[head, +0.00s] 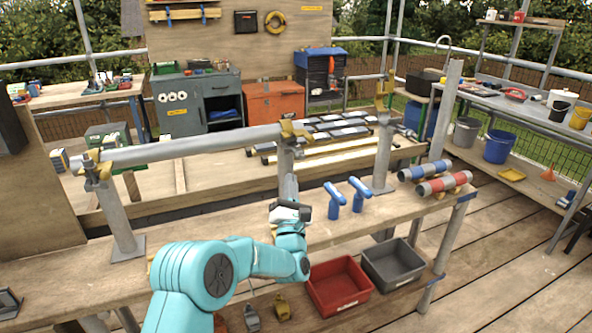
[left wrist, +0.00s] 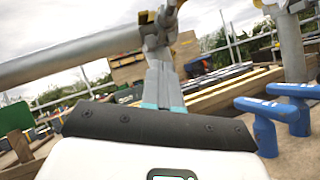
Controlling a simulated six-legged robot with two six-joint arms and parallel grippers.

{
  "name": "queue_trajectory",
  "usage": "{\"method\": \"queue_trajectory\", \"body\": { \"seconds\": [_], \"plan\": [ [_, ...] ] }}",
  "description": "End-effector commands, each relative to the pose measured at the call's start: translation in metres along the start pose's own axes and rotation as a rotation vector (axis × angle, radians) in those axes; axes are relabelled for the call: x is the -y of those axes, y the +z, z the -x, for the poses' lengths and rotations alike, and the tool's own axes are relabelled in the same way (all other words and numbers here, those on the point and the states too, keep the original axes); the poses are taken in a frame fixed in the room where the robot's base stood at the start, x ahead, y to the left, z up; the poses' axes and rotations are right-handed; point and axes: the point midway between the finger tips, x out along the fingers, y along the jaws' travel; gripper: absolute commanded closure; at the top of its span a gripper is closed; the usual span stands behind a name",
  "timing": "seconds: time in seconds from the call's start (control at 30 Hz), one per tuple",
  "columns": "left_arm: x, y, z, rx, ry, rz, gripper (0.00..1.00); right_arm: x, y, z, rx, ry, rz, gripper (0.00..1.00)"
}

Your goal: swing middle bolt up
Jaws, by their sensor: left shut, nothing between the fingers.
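A long grey tube (head: 190,144) rests across the left post and the middle post (head: 287,157). The brass middle clamp (head: 296,131) sits at the top of the middle post, at the tube's right end. Its swing bolt is too small to tell apart from the clamp. My left gripper (head: 290,182) points up just in front of the middle post, below the clamp, shut and empty. In the left wrist view its closed fingers (left wrist: 163,85) reach up toward the clamp (left wrist: 152,22) and partly cover the post. Whether they touch it I cannot tell. My right gripper is not in view.
The right post (head: 383,155) carries another brass clamp (head: 384,89). A red bin (head: 339,285) and a grey bin (head: 393,264) sit below.

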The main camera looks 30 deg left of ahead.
Motion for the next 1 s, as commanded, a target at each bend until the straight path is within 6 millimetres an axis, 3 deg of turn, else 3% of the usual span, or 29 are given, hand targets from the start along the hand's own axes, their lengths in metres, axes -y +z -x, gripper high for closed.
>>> {"method": "queue_trajectory", "body": {
  "seconds": [0.03, 0.23, 1.0],
  "plan": [
    [-0.001, 0.011, -0.007, 0.004, 0.0, 0.003, 1.0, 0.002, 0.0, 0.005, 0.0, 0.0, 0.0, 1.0],
    [0.0, 0.024, -0.02, 0.002, -0.002, 0.002, 1.0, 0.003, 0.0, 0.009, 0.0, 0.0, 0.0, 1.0],
    [-0.001, 0.03, -0.023, -0.049, -0.02, 0.02, 1.0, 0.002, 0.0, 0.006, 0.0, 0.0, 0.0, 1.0]
  ]
}}
